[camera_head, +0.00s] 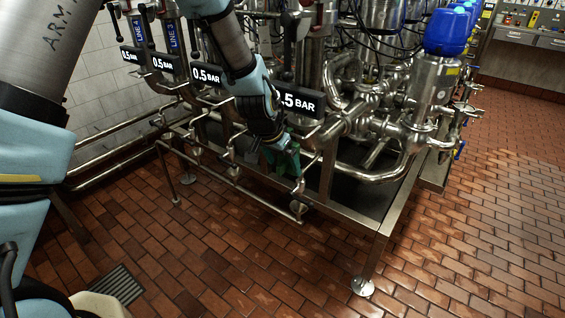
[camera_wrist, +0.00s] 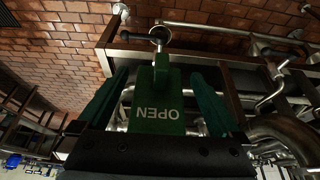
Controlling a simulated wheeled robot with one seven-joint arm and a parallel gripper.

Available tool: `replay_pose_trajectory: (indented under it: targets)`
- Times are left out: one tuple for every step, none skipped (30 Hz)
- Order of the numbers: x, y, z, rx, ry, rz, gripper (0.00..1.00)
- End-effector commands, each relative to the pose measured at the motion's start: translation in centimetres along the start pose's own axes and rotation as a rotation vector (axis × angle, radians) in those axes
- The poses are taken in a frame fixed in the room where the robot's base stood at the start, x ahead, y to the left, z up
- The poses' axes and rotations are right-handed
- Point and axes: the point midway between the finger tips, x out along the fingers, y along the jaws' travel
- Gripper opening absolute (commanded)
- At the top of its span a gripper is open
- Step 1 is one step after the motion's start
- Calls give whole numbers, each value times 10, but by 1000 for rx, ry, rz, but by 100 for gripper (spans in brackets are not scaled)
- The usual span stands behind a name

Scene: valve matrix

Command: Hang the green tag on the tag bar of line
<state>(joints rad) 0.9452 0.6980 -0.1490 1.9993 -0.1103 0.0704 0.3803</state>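The green tag (camera_wrist: 157,118) is in the wrist view, with OPEN in white letters, upside down in the picture. A narrower green block stands at its upper end, just below a metal ring (camera_wrist: 159,35). The ring is beside a short metal rod; whether the tag's loop is around the rod I cannot tell. My gripper (camera_wrist: 160,75) has its two teal fingers apart, one on each side of the tag, with visible gaps. In the head view my gripper (camera_head: 282,158) is low at the front of the valve frame, beside its metal rails; the tag is hard to separate from the fingers there.
Several black 0.5 BAR signs (camera_head: 207,76) hang above the rails, one close to my wrist. A low front pipe (camera_head: 250,195) runs along the steel frame (camera_head: 345,222). Blue-topped valves (camera_head: 446,32) stand to the right. The tiled floor (camera_head: 450,260) in front is clear.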

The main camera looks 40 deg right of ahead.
Motion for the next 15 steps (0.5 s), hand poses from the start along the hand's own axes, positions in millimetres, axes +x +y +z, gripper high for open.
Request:
replay_pose_trajectory:
  targets:
    - [0,0,0,0,0,0,100]
    - [0,0,0,0,0,0,100]
    - [0,0,0,0,0,0,100]
    - [0,0,0,0,0,0,100]
    - [0,0,0,0,0,0,100]
    - [-1,0,0,0,0,0,100]
    - [-2,0,0,0,0,0,100]
    - [-3,0,0,0,1,0,100]
    - [-6,0,0,0,2,-1,100]
    - [-9,0,-1,0,3,-1,100]
    - [-12,-1,-1,0,4,-1,100]
    - [-17,-1,-1,-1,4,-2,100]
    - [-22,-1,-1,-1,4,-2,100]
    - [-27,-1,0,-1,3,-2,100]
    - [-34,-1,-1,-2,5,-3,100]
